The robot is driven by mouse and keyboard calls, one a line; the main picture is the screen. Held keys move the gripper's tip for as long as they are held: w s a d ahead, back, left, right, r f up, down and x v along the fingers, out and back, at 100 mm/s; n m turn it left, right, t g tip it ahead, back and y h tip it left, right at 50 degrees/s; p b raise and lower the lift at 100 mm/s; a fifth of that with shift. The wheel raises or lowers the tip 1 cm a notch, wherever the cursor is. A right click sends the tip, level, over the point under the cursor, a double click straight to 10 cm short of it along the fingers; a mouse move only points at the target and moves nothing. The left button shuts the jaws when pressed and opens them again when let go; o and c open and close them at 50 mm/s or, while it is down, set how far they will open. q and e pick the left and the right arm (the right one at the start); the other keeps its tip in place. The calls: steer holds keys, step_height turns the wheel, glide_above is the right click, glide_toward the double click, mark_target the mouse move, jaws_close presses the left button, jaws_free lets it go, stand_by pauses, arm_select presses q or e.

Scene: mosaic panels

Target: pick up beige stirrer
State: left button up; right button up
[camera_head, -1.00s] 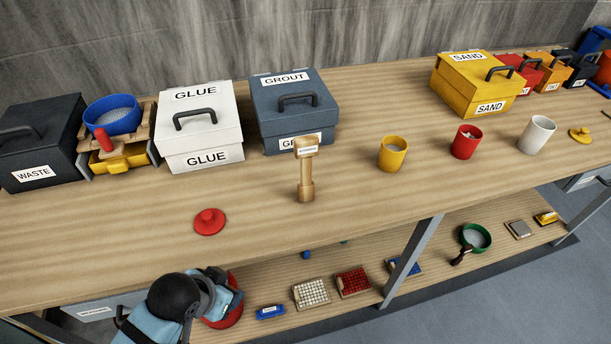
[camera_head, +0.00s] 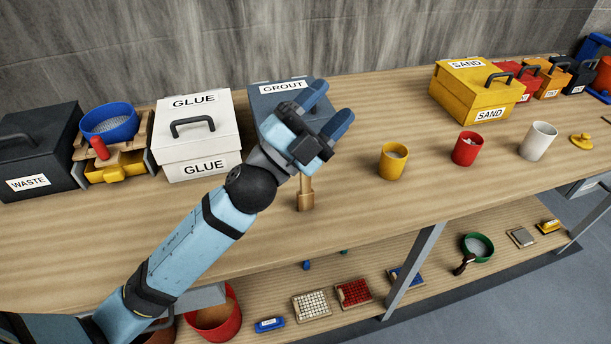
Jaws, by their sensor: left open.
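The beige stirrer (camera_head: 306,196) stands upright on the wooden table, in front of the grout box. Only its lower part shows; my left gripper hides its upper part and label. My left gripper (camera_head: 333,109) is open, with two blue fingers pointing up and to the right. In the picture it overlaps the top of the stirrer and the front of the grout box. I cannot tell whether it touches the stirrer. Nothing shows between its fingers. My right gripper is not in view.
Behind the gripper is the blue-grey grout box (camera_head: 262,95), with the white glue box (camera_head: 200,150) to its left. A yellow cup (camera_head: 392,163), red cup (camera_head: 467,150) and white cup (camera_head: 538,143) stand to the right. The table (camera_head: 420,205) is clear at front right.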

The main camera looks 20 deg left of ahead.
arm_select(q)
steer(key=s+d+r+m+g+h, duration=0.3)
steer(key=d+m+g+h, duration=0.4)
steer(key=m+g, duration=0.95)
steer(key=m+g+y, duration=0.2)
steer(key=m+y, duration=0.8)
steer(key=y, duration=1.1)
glide_above(305, 179)
steer(key=shift+n, duration=0.25)
steer(key=f, duration=1.4)
steer(key=shift+w+a+f+p, duration=0.1)
steer(key=shift+w+f+p, duration=0.1)
steer(key=shift+p, duration=0.15)
steer(key=f+p, duration=0.1)
steer(key=f, duration=0.4)
steer(key=shift+w, duration=0.2)
steer(key=shift+c, duration=0.2)
jaws_close()
